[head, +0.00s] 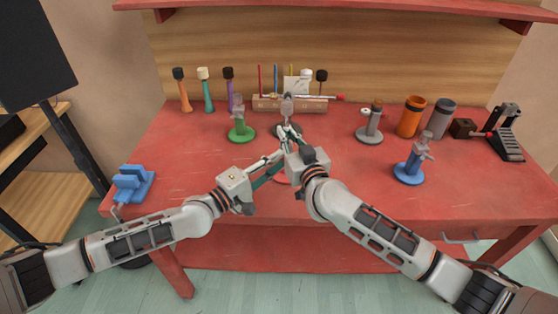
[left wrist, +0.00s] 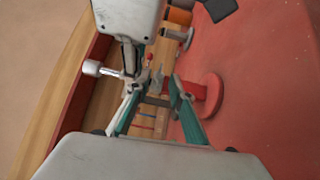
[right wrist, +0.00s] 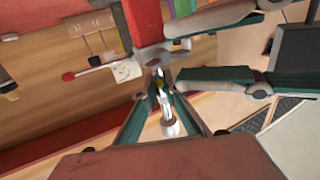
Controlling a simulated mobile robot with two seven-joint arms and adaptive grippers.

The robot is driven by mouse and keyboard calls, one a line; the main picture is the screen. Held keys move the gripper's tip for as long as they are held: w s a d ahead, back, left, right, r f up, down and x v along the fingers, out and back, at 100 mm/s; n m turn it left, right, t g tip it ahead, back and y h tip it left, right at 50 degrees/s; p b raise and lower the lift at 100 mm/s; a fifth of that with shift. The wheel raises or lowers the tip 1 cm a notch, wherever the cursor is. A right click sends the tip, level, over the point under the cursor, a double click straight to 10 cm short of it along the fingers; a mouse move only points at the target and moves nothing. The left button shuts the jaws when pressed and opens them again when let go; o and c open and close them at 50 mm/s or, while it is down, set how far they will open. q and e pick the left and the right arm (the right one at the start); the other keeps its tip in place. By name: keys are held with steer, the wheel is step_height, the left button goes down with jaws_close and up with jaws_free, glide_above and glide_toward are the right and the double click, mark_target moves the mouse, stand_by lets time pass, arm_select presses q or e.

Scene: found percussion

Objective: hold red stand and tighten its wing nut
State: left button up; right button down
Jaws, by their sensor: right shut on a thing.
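The red stand is mostly hidden behind my grippers in the head view; its round red base (left wrist: 212,90) and part of its post show in the left wrist view. The red post (right wrist: 143,20) shows at the top of the right wrist view. My right gripper (head: 287,132) is at the stand and shut on a small silver part, which looks like the wing nut (right wrist: 160,92). My left gripper (head: 278,158) is low beside the post, with its fingers apart (left wrist: 157,82). Whether they touch the post is hidden.
A green stand (head: 240,130) is left of the grippers. A grey stand (head: 370,132) and a blue stand (head: 410,172) are to the right. A wooden rack (head: 265,103) with sticks stands behind. The red tabletop's front is mostly clear.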

arm_select(q)
steer(key=v, duration=1.1)
arm_select(e)
steer(key=c, duration=2.1)
jaws_free()
